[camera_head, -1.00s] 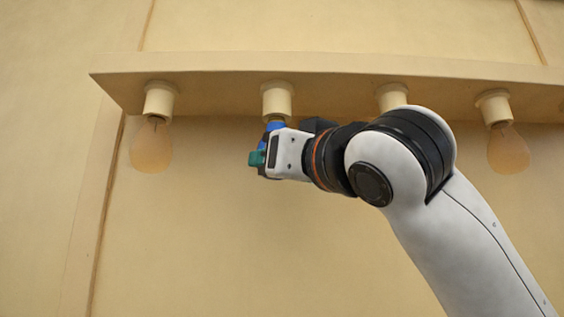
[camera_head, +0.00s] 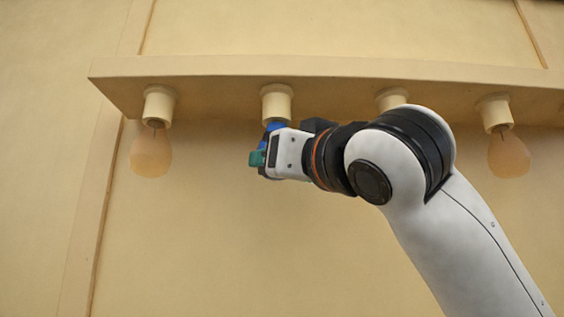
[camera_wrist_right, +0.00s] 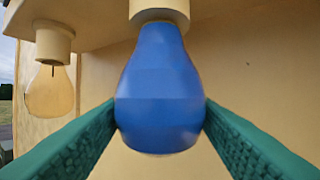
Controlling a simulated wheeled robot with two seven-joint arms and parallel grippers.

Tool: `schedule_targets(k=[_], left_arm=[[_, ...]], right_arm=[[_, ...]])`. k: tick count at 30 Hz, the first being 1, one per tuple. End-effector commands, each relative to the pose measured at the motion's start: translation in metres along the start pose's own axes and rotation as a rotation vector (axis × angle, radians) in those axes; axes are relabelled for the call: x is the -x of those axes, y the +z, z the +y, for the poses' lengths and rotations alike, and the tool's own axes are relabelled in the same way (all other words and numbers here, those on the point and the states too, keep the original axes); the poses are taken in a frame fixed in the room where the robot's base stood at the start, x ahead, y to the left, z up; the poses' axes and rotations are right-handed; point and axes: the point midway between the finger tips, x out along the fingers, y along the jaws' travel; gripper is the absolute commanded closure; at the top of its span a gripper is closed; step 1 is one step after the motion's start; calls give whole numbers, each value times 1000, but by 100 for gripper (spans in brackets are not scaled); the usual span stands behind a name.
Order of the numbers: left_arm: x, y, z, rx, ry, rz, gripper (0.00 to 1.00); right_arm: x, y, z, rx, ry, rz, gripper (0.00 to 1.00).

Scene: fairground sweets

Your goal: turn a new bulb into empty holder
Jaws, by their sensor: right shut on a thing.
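A blue bulb (camera_wrist_right: 160,90) stands upright in the right wrist view, its narrow top at the mouth of a cream holder (camera_wrist_right: 158,11). How far its neck sits inside the holder cannot be told. My right gripper (camera_wrist_right: 160,112) is shut on the bulb, with a green finger on each side of its wide lower part. In the head view my right gripper (camera_head: 264,158) is just below the second holder from the left (camera_head: 276,104). Only a little blue of the bulb (camera_head: 275,126) shows there. My left gripper is not in view.
Holders hang under a cream ledge (camera_head: 220,67) on a cream wall. Amber bulbs hang at the far left (camera_head: 151,155) and far right (camera_head: 509,155). My arm hides what is below the third holder (camera_head: 391,98). The wall below the ledge at left is clear.

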Motion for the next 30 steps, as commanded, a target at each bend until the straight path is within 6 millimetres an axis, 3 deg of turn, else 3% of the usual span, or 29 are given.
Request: schedule_targets(k=[4, 9, 19, 30], left_arm=[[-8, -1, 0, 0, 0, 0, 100], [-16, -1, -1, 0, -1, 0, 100], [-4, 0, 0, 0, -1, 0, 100], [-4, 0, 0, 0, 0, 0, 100]], right_arm=[[0, -2, 4, 28, -85, 0, 59], [-2, -2, 9, 97, -337, -2, 59], [-7, 0, 14, 230, -831, 2, 59], [-6, -2, 13, 247, -899, 0, 59]])
